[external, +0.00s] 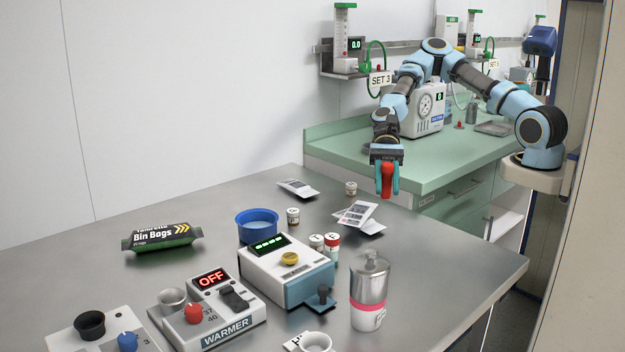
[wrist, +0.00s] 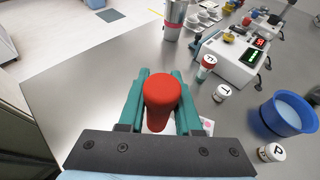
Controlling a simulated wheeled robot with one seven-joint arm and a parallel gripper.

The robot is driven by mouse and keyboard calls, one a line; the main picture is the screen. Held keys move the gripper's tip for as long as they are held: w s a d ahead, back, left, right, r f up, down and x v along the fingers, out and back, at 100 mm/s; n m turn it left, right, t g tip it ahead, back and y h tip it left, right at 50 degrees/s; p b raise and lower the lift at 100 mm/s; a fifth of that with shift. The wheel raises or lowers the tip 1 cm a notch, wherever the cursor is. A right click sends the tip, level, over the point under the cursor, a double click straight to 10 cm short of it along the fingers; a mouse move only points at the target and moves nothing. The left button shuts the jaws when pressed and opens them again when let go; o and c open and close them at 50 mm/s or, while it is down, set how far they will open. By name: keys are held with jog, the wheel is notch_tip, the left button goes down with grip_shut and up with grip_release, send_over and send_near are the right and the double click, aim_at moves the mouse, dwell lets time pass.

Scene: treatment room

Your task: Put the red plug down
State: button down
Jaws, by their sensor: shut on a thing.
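The red plug (external: 387,181) is held between the teal fingers of my gripper (external: 386,186). In the wrist view the red plug (wrist: 161,98) stands out between both fingers of my gripper (wrist: 160,95), its rounded red end toward the camera. My gripper is shut on it and points down over the far right part of the steel table (external: 440,250). In the external view the plug looks clear of the surface; its lower end is hidden in the wrist view.
Printed packets (external: 357,213) lie left of the gripper. A small jar (external: 351,188), a blue bowl (external: 257,225), a white device with a green display (external: 285,270) and a steel bottle (external: 369,290) stand on the table. The right part of the table is bare. A green counter (external: 440,160) stands behind.

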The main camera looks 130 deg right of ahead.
jog(key=s+a+n+g+y, duration=0.2)
jog(key=s+a+n+g, duration=0.1)
jog(key=s+a, duration=0.5)
jog(key=f, duration=0.4)
jog(key=shift+s+a+f, duration=0.2)
jog(key=shift+s, duration=0.1)
jog(key=shift+f, duration=2.2)
jog(key=shift+f, duration=0.1)
jog(key=c, duration=0.6)
grip_release()
jog(key=b+v, duration=0.1)
jog(key=v, duration=1.1)
jog(key=shift+w+d, duration=0.15)
